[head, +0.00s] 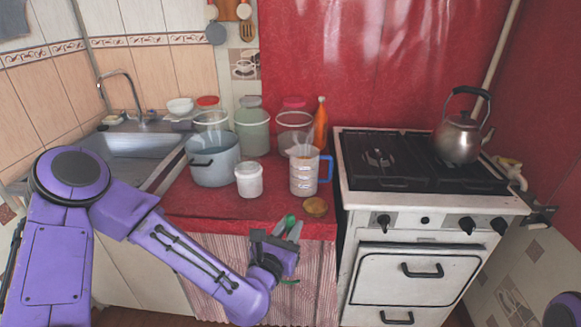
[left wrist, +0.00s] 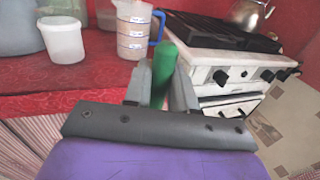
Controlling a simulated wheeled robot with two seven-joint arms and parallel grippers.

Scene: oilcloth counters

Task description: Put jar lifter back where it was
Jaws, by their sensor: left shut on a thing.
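My left gripper (head: 288,229) is shut on the jar lifter (head: 291,221), of which mainly green parts show. It is held in front of the counter's front edge. In the left wrist view the green piece of the jar lifter (left wrist: 165,62) stands up between the two grey fingers of my left gripper (left wrist: 162,82). The fingers and wrist hide the rest, though a bit of green also shows below the gripper in the head view. My right gripper is not in view.
The red counter (head: 200,204) holds a grey-blue pot (head: 212,165), a white tub (head: 249,182), a measuring jug (head: 304,175) with a blue handle, a small round brown item (head: 316,207) and several jars behind. A stove (head: 425,205) with a kettle (head: 458,139) stands right.

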